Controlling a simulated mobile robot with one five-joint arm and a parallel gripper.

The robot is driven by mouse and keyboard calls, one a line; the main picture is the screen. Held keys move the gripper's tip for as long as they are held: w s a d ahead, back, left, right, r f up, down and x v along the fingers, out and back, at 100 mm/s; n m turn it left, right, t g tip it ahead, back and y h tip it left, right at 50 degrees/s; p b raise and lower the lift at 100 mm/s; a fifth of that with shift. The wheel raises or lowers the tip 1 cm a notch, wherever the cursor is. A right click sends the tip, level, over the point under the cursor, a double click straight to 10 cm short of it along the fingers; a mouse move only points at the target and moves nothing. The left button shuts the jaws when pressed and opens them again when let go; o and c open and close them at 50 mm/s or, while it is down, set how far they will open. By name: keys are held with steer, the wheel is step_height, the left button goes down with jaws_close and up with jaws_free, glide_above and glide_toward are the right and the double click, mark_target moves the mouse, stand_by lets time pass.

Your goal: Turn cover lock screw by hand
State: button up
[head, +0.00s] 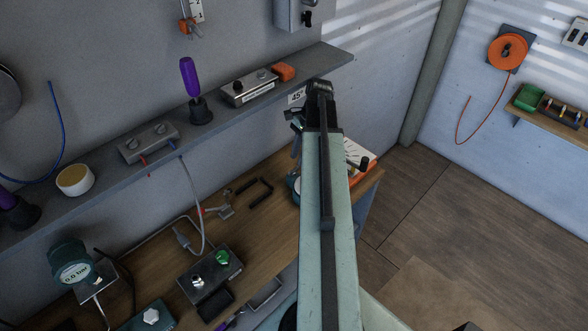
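No part in view is clearly marked as the cover lock screw. A dark box (210,274) on the workbench carries a green knob (222,257) and a silver knob (197,282). A teal box (148,318) at the bottom edge has a pale faceted knob (151,316). My arm rises through the middle of the view to a dark joint below the shelf's right end. I see nothing held.
The wooden workbench (268,221) runs along the wall under a grey shelf (228,115). A teal gauge (70,262), black hex keys (262,188) and a white-and-orange device (357,157) stand or lie on the bench. The wooden floor (450,240) at right is mostly clear.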

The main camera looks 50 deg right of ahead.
mark_target(293, 169)
steer(key=b+x, duration=0.3)
steer(key=x, duration=0.2)
steer(key=shift+d+b, duration=0.1)
steer(key=shift+b, duration=0.25)
steer(key=shift+r, duration=0.35)
steer(key=shift+w+f, duration=0.1)
steer(key=shift+f, duration=0.05)
jaws_close()
